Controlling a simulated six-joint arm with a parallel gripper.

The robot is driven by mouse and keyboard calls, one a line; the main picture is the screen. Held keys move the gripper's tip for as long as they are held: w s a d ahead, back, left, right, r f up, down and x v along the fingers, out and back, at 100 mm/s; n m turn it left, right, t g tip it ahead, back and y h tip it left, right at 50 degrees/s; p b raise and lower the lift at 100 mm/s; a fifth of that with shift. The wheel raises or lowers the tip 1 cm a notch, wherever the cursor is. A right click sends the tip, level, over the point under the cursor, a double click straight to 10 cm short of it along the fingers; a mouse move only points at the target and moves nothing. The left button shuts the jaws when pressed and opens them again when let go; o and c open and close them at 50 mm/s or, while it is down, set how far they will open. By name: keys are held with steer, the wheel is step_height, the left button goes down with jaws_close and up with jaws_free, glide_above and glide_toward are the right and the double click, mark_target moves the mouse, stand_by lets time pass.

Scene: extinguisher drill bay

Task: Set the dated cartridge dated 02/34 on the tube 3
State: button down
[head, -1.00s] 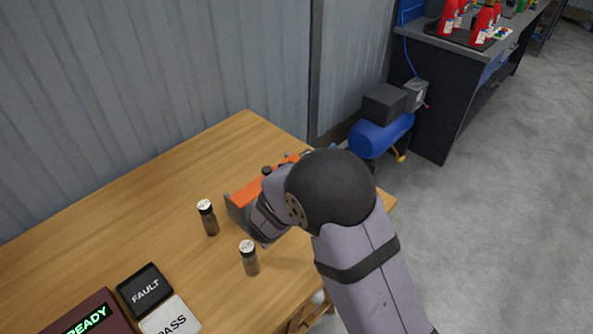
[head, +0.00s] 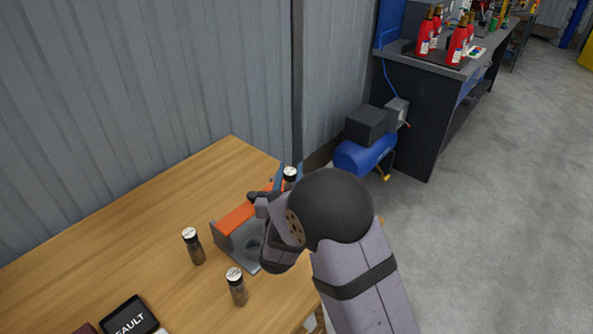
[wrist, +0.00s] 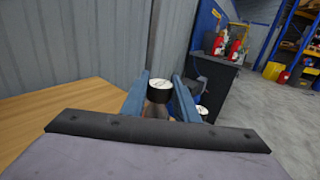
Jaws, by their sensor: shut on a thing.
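My gripper (wrist: 160,94) is shut on a dark cartridge with a white top (wrist: 160,86). It also shows in the head view (head: 290,175), beyond my wrist, near the far end of the rack. I cannot read its date. The grey rack with an orange bar (head: 238,217) stands on the table, partly hidden behind my arm. A round opening shows on its near end; I cannot make out any tube number. Another white top (wrist: 201,111) shows lower right of the held cartridge in the wrist view.
A FAULT block (head: 131,317) lies at the wooden table's near left. A metal wall (head: 120,110) rises behind the table. A blue compressor (head: 364,154) and a bench with red extinguishers (head: 457,45) stand beyond. The table's left part is clear.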

steer(key=shift+f, duration=0.1)
steer(key=shift+f+b, duration=1.85)
steer(key=shift+f, duration=0.85)
steer(key=shift+b, duration=0.45)
steer(key=shift+f+b, duration=0.65)
steer(key=shift+b, duration=0.05)
steer(key=c, duration=1.7)
jaws_free()
steer(key=shift+o, duration=0.2)
steer(key=shift+s, duration=0.1)
